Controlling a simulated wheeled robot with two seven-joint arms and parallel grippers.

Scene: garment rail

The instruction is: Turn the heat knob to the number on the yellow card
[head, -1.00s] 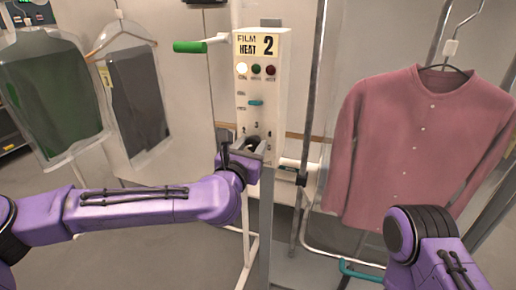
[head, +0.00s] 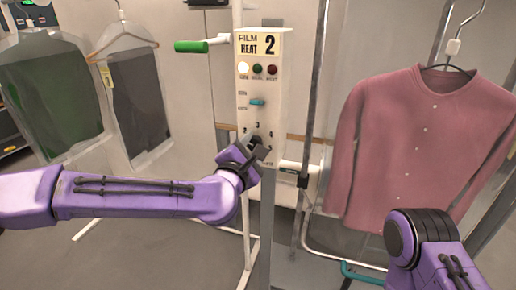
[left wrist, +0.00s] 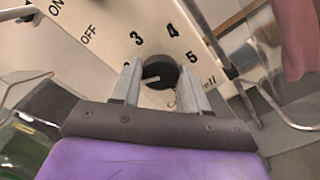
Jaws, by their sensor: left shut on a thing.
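The yellow card (head: 257,45) at the top of the pale control box (head: 285,88) reads "FILM HEAT 2". The dark round heat knob (left wrist: 161,70) sits low on the box, with numbers 2 to 5 around it in the left wrist view. Its white mark points left, close to the 2 and slightly below it; a finger partly crowds that spot. My left gripper (head: 260,149) is shut on the knob, one finger on each side, and is tilted. It also shows in the left wrist view (left wrist: 158,82). My right gripper is out of view.
A green-handled lever (head: 190,47) sticks out left of the box. Lamps and a teal switch (head: 257,102) are above the knob. A pink shirt (head: 425,150) hangs at right, and bagged garments (head: 50,100) hang at left. Metal rail posts (head: 312,110) stand right beside the box.

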